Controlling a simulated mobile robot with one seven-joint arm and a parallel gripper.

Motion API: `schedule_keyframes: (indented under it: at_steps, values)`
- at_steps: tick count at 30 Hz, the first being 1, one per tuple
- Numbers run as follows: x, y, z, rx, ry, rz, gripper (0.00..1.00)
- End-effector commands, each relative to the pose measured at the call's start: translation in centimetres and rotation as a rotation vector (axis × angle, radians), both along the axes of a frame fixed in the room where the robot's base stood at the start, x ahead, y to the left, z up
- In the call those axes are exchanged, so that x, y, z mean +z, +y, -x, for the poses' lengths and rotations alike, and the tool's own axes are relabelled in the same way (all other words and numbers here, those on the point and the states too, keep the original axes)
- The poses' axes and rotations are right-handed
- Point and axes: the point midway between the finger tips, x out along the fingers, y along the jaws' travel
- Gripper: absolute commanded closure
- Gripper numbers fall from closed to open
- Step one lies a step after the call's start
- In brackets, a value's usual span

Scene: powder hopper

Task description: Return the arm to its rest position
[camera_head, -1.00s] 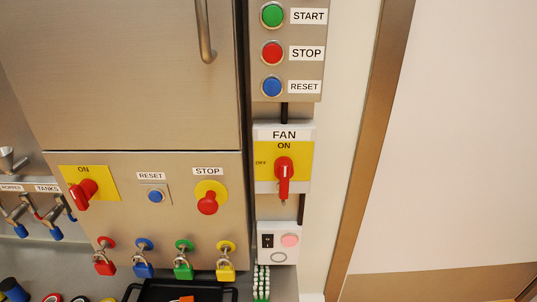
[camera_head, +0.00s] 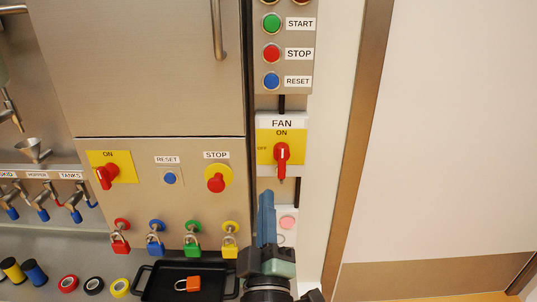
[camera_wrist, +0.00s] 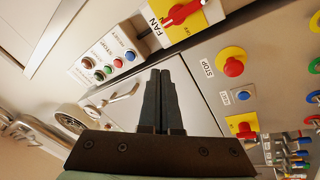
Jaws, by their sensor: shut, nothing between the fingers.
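My gripper (camera_head: 267,205) shows at the bottom centre of the head view, pointing up. It stands in front of the small box below the fan switch and hides part of it. In the wrist view my gripper (camera_wrist: 161,80) has its two dark fingers together with nothing between them. Behind the fingers in that view is the steel cabinet door (camera_wrist: 200,95). The fan switch (camera_head: 281,155), red on yellow, is above the gripper and apart from it in the head view.
Colored padlocks hang in a row left of my gripper, the yellow one (camera_head: 230,246) nearest. A black tray (camera_head: 215,290) with an orange padlock (camera_head: 188,284) lies below. Start, stop and reset buttons (camera_head: 271,53) are above.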

Motion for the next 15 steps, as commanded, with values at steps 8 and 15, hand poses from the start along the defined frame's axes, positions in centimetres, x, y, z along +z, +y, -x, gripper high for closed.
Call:
schedule_keyframes:
  at_steps: [8,15]
  values:
    - [21.3,-0.1,4.7,0.201,-0.283,-0.435,1.0]
    - [33.4,-0.4,14.0,0.445,-0.474,-0.748,1.0]
